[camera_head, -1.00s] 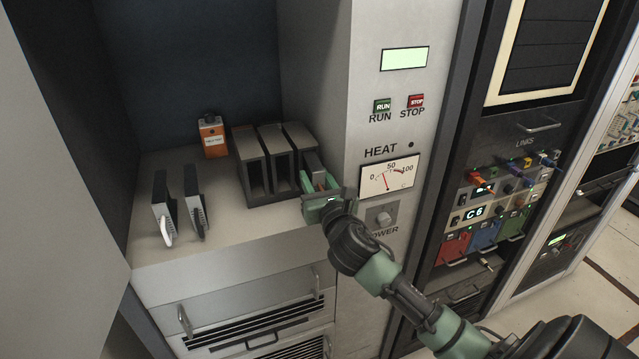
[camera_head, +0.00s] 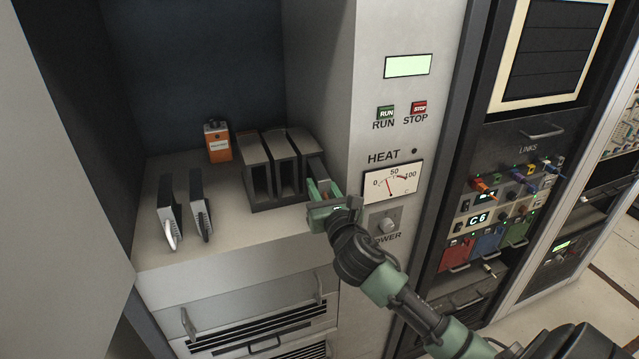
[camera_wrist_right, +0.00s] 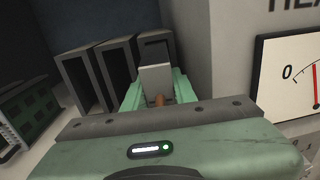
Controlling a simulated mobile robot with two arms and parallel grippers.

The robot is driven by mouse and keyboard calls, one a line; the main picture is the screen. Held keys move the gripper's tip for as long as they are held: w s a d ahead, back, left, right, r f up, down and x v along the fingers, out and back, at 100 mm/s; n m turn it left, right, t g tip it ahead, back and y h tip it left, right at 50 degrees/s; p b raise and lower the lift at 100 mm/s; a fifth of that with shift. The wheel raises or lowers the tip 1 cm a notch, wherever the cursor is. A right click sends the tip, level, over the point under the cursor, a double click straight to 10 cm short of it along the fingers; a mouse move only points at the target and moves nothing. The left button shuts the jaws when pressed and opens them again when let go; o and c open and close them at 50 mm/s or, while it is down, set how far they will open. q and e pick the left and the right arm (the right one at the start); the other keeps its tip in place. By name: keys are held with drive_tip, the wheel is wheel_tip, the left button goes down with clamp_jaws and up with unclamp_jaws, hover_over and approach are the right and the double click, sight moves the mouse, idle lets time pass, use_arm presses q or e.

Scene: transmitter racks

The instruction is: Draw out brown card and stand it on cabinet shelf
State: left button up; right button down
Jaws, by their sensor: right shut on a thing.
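A dark slotted rack (camera_head: 258,175) stands on the cabinet shelf (camera_head: 240,222), with two open, empty-looking slots. A grey card (camera_head: 316,168) with a brown-orange handle sits at its right end; how far it is drawn out is hard to tell. My right gripper (camera_head: 324,196) is at the front of this card, shut on its handle. In the right wrist view the card's grey front (camera_wrist_right: 156,80) and brown handle (camera_wrist_right: 160,100) show between the green fingers of the gripper (camera_wrist_right: 158,97). My left gripper is not in view.
Two upright cards, one with a white handle (camera_head: 168,215) and one with a dark handle (camera_head: 200,205), stand on the left of the shelf. An orange box (camera_head: 218,143) is at the back. Shelf between cards and rack is clear. The heat-gauge panel (camera_head: 392,185) is close at right.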

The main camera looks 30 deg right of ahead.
sight(328, 197)
drive_tip(key=shift+s+a, duration=0.1)
drive_tip(key=shift+s, duration=0.4)
drive_tip(key=shift+s+a, duration=0.1)
drive_tip(key=shift+s, duration=0.35)
drive_tip(key=shift+s+a+p, duration=0.1)
drive_tip(key=shift+s+p, duration=0.15)
drive_tip(key=shift+p, duration=0.05)
drive_tip(key=shift+v, duration=1.15)
drive_tip(key=shift+s, duration=0.15)
drive_tip(key=shift+p+v, duration=0.7)
drive_tip(key=shift+v, duration=0.9)
drive_tip(key=shift+r, duration=0.1)
